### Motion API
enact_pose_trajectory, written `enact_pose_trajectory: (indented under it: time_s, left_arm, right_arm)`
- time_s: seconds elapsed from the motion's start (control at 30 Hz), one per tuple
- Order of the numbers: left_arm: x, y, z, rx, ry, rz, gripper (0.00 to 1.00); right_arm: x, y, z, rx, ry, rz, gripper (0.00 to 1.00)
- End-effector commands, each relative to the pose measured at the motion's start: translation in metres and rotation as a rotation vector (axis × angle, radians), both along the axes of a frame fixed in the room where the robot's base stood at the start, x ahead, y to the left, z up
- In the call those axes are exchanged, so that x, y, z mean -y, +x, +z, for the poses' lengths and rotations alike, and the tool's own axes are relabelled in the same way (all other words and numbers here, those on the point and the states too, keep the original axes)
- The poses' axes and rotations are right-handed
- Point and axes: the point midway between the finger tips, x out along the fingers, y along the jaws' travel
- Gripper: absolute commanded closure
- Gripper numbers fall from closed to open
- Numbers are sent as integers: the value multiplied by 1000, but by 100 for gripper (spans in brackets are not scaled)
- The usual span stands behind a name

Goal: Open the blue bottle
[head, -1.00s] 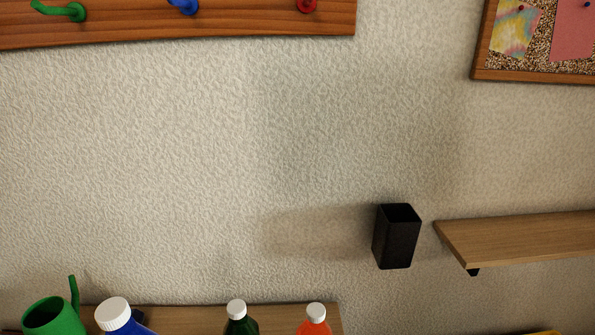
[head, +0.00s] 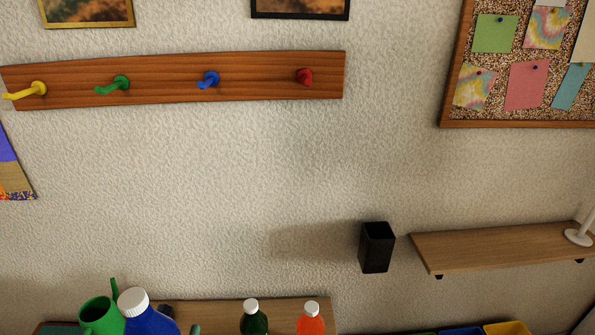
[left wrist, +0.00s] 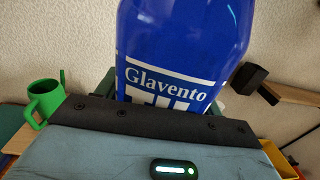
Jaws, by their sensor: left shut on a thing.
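The blue bottle (head: 150,320) with a ribbed white cap (head: 133,302) stands at the lower left in the head view, its lower part cut off by the frame. The cap is on the bottle. In the left wrist view the blue bottle (left wrist: 180,40) fills the middle, with white "Glavento" lettering. My left gripper (left wrist: 165,98) is shut around the bottle's body, with a finger showing at each side. Only small bits of this gripper show at the bottom of the head view. My right gripper is in neither view.
A green watering can (head: 98,315) is close left of the bottle. A dark green bottle (head: 254,322) and an orange bottle (head: 311,320) stand to the right by a wooden shelf (head: 285,304). A black holder (head: 376,250) and another shelf (head: 490,248) are on the wall.

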Motion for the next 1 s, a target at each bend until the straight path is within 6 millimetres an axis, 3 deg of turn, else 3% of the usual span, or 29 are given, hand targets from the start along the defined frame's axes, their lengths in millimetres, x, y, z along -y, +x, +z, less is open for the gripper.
enact_pose_trajectory:
  time_s: [0.03,0.13,0.67,0.77,1.0]
  left_arm:
    - [0,-1,13,11,0,-2,44]
    - [0,-4,18,5,-1,-2,44]
    - [3,-4,16,-3,-1,-12,44]
    - [11,0,18,0,1,-49,44]
    - [53,16,21,2,4,-234,44]
  right_arm:
    - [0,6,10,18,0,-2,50]
    - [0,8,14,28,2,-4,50]
    - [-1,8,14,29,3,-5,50]
    - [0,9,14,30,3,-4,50]
    - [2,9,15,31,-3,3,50]
